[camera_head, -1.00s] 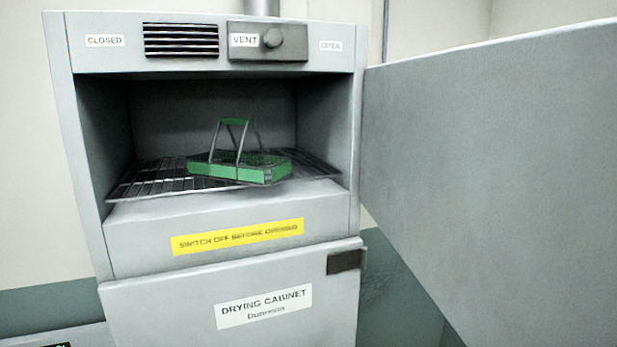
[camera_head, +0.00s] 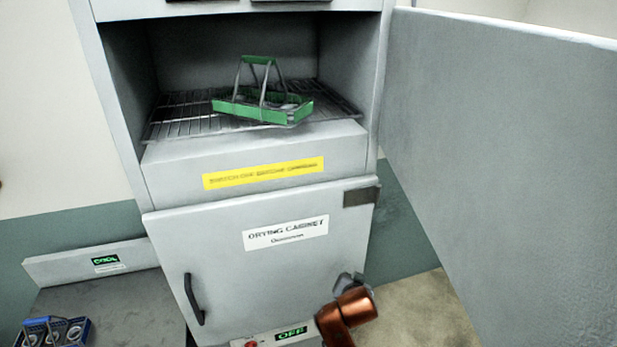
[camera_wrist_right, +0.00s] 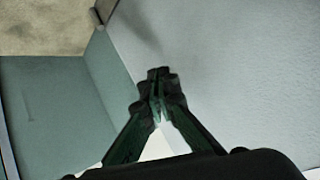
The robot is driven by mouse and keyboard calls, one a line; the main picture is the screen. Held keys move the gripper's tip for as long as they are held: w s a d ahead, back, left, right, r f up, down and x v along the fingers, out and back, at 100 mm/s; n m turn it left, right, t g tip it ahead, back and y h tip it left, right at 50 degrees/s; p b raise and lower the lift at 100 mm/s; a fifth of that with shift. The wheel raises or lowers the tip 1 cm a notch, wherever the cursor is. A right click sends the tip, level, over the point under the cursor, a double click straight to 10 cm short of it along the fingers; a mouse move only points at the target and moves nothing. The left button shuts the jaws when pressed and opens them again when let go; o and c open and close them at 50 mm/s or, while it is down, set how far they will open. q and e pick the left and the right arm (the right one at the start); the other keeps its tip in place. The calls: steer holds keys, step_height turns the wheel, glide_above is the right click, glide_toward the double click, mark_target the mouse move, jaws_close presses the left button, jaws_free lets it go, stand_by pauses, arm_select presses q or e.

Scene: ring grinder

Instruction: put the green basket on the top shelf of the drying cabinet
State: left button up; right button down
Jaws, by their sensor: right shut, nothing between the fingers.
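The green basket (camera_head: 262,106) stands upright on the wire shelf (camera_head: 185,122) in the open upper compartment of the drying cabinet (camera_head: 255,203). Its grey-legged handle with a green grip stands up, and small round pale pieces show inside it. No gripper touches the basket. My right gripper (camera_wrist_right: 158,78) is shut and empty in the right wrist view, with a pale flat panel and the floor beyond it. A copper-coloured part of my arm shows low in the head view, below the shelf. My left gripper is not in view.
The cabinet's large grey door (camera_head: 500,150) stands wide open at the right. The lower door (camera_head: 265,270) is shut. An OFF display (camera_head: 291,333) shows below the cabinet.

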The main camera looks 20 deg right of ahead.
steer(key=a+r+m+t, duration=0.1)
steer(key=a+r+m, duration=0.1)
steer(key=r, duration=0.9)
steer(key=a+r+m+t+h, duration=0.1)
steer(key=a+r+m+t, duration=0.1)
steer(key=r, duration=0.9)
steer(key=w+a+r+m+t, duration=0.1)
steer(key=r+m, duration=0.3)
steer(key=r, duration=0.7)
steer(key=shift+a+r+h, duration=0.15)
steer(key=shift+a+h, duration=0.15)
steer(key=shift+a, duration=0.3)
steer(key=s+a+r+m+t+h, duration=0.1)
steer(key=s+a+r+m+t, duration=0.15)
steer(key=r, duration=0.55)
steer(key=s+a+r+m+t+h, duration=0.1)
steer(key=s+a+r+m, duration=0.15)
steer(key=r, duration=0.65)
steer(key=w+p, duration=0.5)
steer(key=w, duration=0.6)
steer(key=shift+w+d+m+p, duration=0.3)
steer(key=shift+w+m+p, duration=0.05)
steer(key=shift+m+p, duration=0.05)
steer(key=shift+g, duration=0.25)
